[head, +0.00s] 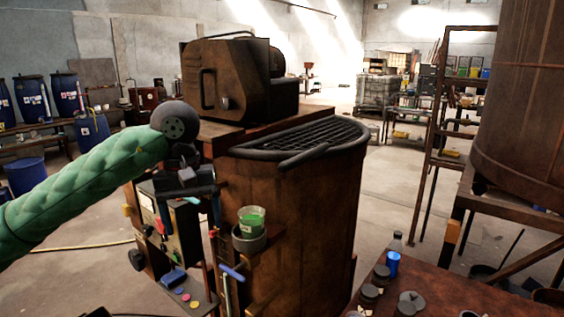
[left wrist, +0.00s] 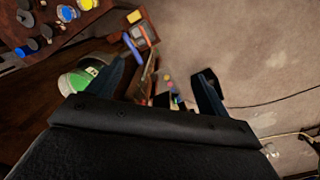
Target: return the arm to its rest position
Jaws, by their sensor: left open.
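My left arm (head: 85,180), in a green quilted sleeve, reaches in from the left of the head view. Its gripper (head: 187,215) points down in front of the brown vat's control box (head: 180,232). In the left wrist view the two dark fingers of my left gripper (left wrist: 160,88) stand apart with nothing between them. The cup also shows in the left wrist view (left wrist: 76,82), left of the fingers. My right gripper is not in view.
The large brown vat (head: 300,215) with a dark grate and motor housing stands close ahead. Blue drums (head: 68,95) stand at the left.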

